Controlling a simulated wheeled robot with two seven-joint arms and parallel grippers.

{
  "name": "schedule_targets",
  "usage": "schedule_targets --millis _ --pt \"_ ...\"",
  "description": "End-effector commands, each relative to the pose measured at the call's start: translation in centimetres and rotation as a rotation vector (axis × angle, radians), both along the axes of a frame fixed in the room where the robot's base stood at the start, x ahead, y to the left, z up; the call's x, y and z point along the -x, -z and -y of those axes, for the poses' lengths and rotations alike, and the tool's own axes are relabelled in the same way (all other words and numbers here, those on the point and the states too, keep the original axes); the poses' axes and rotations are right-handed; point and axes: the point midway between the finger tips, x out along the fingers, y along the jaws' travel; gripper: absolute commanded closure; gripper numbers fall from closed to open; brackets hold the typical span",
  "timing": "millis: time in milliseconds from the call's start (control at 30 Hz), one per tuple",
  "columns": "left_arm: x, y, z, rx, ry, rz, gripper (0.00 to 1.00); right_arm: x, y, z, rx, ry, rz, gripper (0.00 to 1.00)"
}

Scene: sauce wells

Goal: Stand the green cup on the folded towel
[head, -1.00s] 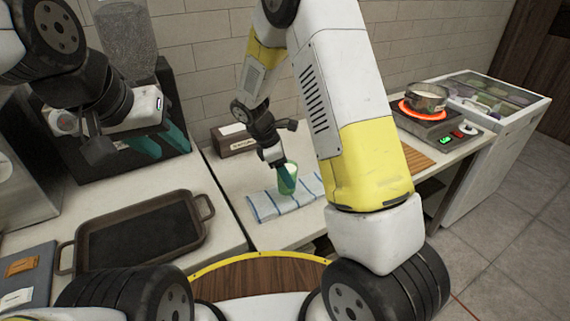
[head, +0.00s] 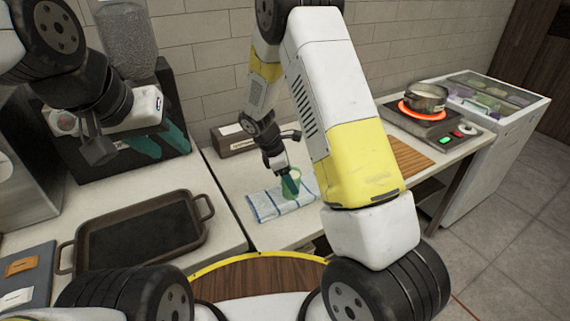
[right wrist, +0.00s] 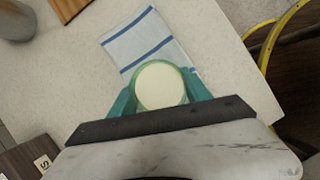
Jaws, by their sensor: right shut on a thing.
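The green cup (head: 296,186) has pale contents, seen from above as a cream disc inside a green rim in the right wrist view (right wrist: 160,86). My right gripper (head: 287,181) is shut on the cup, with one teal finger on each side of it. The folded towel (head: 266,208) is white with blue stripes and lies flat on the counter. In the right wrist view the cup overlaps the lower end of the towel (right wrist: 137,42). I cannot tell whether its base touches the cloth. My left gripper (head: 162,142) is open and empty, in front of the dispenser.
A dark tray (head: 78,251) lies on the left counter. A labelled box (head: 236,141) stands behind the towel by the wall. A wooden board (head: 410,157) and a burner with a glowing ring and a pot (head: 427,97) are to the right. Bare counter surrounds the towel.

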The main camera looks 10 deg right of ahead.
Motion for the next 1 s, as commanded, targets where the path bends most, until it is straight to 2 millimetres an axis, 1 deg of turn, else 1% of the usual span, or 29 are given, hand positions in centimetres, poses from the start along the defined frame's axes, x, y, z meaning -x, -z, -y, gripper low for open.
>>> schedule_targets --millis 33,100,267,300,400,667,767,867,1000 --pt "0.0 0.0 0.0 0.000 0.000 0.000 0.60 0.2 0.4 0.0 0.000 0.000 -0.005 1.00" --pt "0.0 0.0 0.0 0.000 0.000 0.000 0.60 0.2 0.7 0.0 0.000 0.001 -0.007 1.00" --pt "0.0 0.0 0.0 0.000 0.000 0.000 0.60 0.3 1.0 0.0 0.000 0.001 -0.008 1.00" --pt "0.0 0.0 0.0 0.000 0.000 0.000 0.60 0.3 1.0 0.0 0.000 0.001 -0.008 0.38" --pt "0.0 0.0 0.0 0.000 0.000 0.000 0.60 0.3 0.9 0.0 0.000 0.001 -0.007 0.21" --pt "0.0 0.0 0.0 0.000 0.000 0.000 0.60 0.2 0.8 0.0 0.000 0.001 -0.005 0.21" --pt "0.0 0.0 0.0 0.000 0.000 0.000 0.60 0.1 0.4 0.0 0.000 0.000 -0.003 0.21" --pt "0.0 0.0 0.0 0.000 0.000 0.000 0.60 0.1 -0.7 0.0 -0.002 0.000 0.000 0.21" --pt "0.0 0.0 0.0 0.000 0.000 0.000 0.60 0.0 -3.3 -1.1 -0.003 0.000 0.001 0.21"
